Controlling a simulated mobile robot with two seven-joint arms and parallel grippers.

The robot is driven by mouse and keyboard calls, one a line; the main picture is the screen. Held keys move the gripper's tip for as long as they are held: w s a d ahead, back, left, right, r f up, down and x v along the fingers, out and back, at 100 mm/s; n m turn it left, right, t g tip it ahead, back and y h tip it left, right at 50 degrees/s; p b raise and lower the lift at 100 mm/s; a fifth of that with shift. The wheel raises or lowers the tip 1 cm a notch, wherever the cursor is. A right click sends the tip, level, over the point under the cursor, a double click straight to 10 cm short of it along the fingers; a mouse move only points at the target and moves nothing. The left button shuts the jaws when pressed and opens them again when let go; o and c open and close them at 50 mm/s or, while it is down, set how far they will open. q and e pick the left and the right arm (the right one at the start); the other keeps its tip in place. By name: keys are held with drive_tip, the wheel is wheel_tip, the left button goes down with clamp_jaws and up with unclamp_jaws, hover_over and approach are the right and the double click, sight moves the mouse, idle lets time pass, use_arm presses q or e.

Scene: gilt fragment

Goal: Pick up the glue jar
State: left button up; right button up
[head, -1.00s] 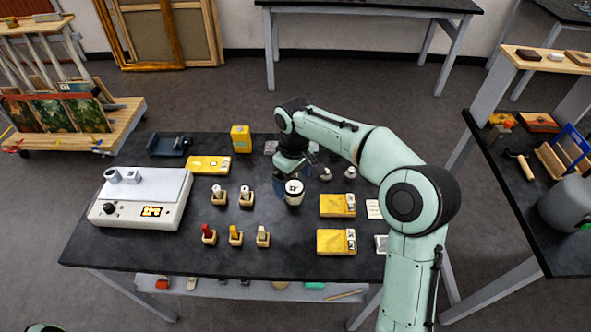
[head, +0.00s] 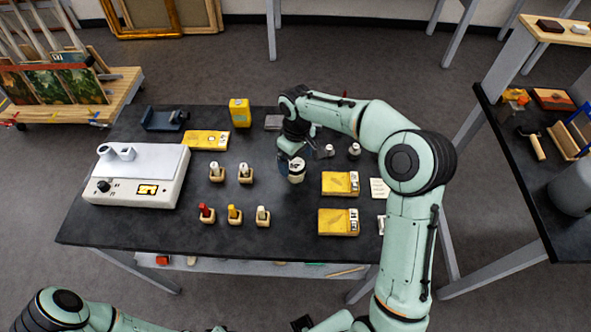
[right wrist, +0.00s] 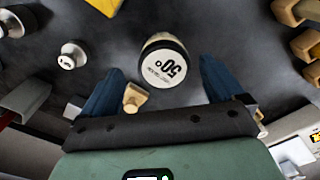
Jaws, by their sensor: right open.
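Only part of my left arm shows at the bottom left.
Several small bottles in wooden blocks (head: 232,214) stand left of the jar. Yellow boxes (head: 338,184) lie to its right, and small weights (head: 354,150) stand behind right. A white device (head: 135,180) is at the left. Bare table lies in front of the jar.

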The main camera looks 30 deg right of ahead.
sight(294, 163)
drive_tip(key=f, duration=0.4)
drive_tip(key=shift+w+a+f, duration=0.1)
drive_tip(key=shift+a+f, duration=0.2)
drive_tip(key=shift+f, duration=0.05)
drive_tip(key=shift+r, duration=0.1)
drive_tip(key=c, duration=1.2)
